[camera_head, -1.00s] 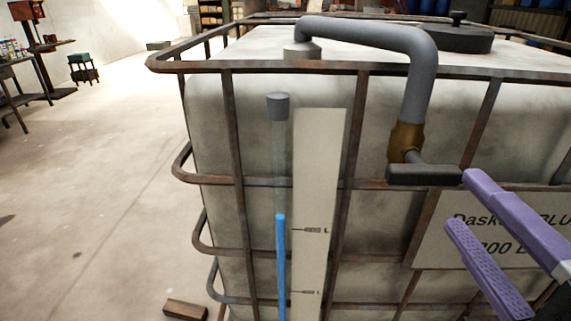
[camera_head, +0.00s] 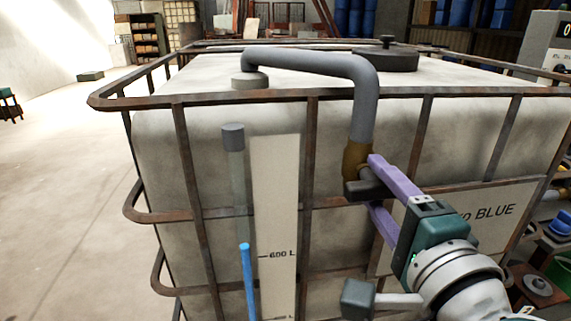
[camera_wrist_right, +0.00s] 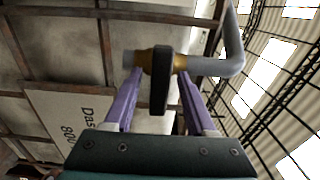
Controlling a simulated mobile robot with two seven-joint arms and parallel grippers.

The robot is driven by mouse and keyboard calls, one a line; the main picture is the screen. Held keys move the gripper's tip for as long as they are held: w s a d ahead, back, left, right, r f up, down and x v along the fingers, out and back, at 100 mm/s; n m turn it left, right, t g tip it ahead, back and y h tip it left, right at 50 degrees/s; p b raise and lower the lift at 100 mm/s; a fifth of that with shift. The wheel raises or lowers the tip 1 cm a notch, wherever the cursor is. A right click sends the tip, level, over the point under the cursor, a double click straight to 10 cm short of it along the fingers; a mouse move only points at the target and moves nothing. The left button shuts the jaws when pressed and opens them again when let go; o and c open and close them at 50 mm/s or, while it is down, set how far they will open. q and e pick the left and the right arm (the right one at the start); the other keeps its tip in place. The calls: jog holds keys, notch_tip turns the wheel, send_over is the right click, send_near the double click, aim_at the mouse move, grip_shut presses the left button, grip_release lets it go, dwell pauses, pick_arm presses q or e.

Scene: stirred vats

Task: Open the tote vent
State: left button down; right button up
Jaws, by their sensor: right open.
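The tote (camera_head: 215,150) is a pale tank in a rusty cage. A grey vent pipe (camera_head: 315,65) bends over its top edge and runs down to a brass valve (camera_head: 355,158) with a dark handle (camera_head: 366,188). My right gripper (camera_head: 370,183) is open, with one purple finger above the handle and one below it. In the right wrist view the dark handle (camera_wrist_right: 160,82) stands between the two purple fingers, with a gap visible on each side, and the brass valve (camera_wrist_right: 178,62) is just beyond. My left gripper is not in view.
A sight tube with blue liquid (camera_head: 247,280) and a white level scale (camera_head: 275,225) stand left of the valve. Cage bars (camera_head: 308,170) run close beside and behind my right gripper.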

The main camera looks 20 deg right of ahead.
grip_shut()
dwell(0.5)
